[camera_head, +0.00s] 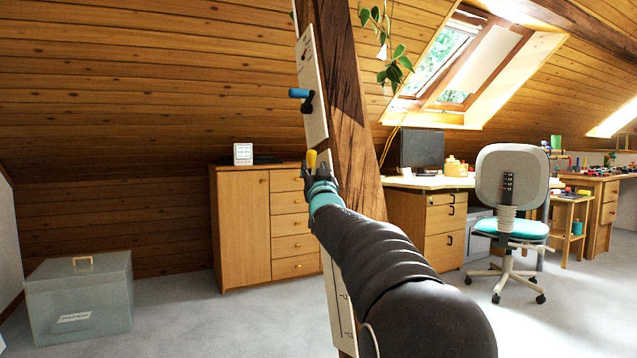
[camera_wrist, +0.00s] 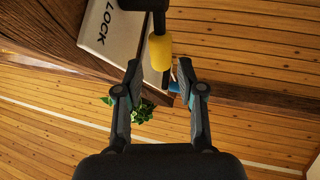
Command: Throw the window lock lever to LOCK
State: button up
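The lever with a yellow grip (camera_head: 312,159) sits on the timber post, just above my gripper (camera_head: 318,177) in the head view. In the wrist view its yellow grip (camera_wrist: 160,52) hangs from a dark arm beside a pale plate (camera_wrist: 108,36) marked LOCK. My gripper (camera_wrist: 159,68) is open. Its fingertips stand on either side of the grip's near end, with a visible gap on each side. The lever's pivot is mostly out of the wrist picture, and the rest of the plate's marking is not readable.
A second lever with a blue grip (camera_head: 299,93) sits on a pale plate (camera_head: 311,85) higher on the timber post (camera_head: 352,125). A hanging plant (camera_head: 394,62) is right of the post. A wooden cabinet (camera_head: 240,228) and a grey box (camera_head: 79,300) stand left, with clear floor between.

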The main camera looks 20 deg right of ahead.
jog(key=d+v, duration=0.1)
jog(key=v, duration=0.5)
jog(key=shift+s+a, duration=0.2)
jog(key=shift+a, duration=0.25)
